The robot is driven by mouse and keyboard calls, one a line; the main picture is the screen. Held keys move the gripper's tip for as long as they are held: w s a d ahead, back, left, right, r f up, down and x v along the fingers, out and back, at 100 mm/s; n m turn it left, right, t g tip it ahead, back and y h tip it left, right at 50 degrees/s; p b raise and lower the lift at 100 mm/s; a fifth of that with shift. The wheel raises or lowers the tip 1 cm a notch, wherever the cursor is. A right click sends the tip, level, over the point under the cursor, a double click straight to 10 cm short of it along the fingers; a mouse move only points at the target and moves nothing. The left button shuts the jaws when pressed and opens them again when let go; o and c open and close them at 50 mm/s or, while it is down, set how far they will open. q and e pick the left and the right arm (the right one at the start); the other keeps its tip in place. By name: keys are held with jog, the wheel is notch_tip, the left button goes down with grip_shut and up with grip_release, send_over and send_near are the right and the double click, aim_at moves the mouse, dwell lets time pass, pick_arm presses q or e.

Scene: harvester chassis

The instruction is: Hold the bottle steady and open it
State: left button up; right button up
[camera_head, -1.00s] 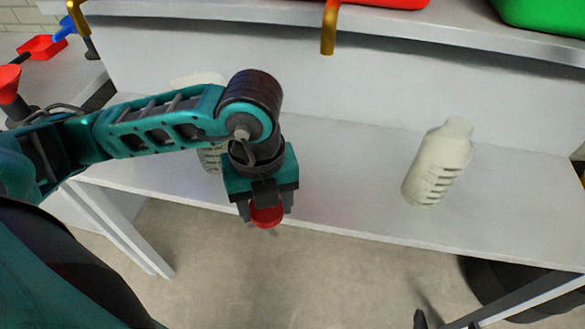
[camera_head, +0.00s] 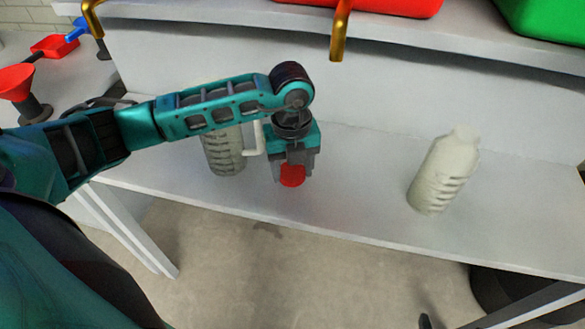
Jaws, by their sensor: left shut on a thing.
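My left gripper (camera_head: 291,168) points down over the table and is shut on a small round red piece (camera_head: 292,176), which looks like a cap. A pale ribbed bottle with a handle (camera_head: 224,158) stands on the table just left of the gripper. My left arm hides its top. A second pale ribbed bottle (camera_head: 444,174) stands to the right, apart from the gripper, with its neck in clear view and no red cap on it. My right gripper is not clearly in view.
The white table (camera_head: 350,195) is clear between the gripper and the right bottle. A raised shelf (camera_head: 420,60) behind carries a red bin (camera_head: 405,6) and a green bin (camera_head: 550,20). A red funnel-like thing (camera_head: 16,82) stands at the far left.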

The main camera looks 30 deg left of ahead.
aim_at(292, 171)
pick_arm(q)
jog(key=shift+w+f, duration=0.2)
jog(key=shift+f, duration=0.45)
jog(key=shift+f, duration=0.25)
jog(key=o, duration=1.2)
jog(key=shift+r, duration=0.1)
jog(key=shift+c, duration=0.2)
notch_tip(292, 171, up, 12)
jog(key=shift+r+p, duration=0.2)
jog(key=shift+p, duration=0.2)
jog(key=shift+s+a, duration=0.1)
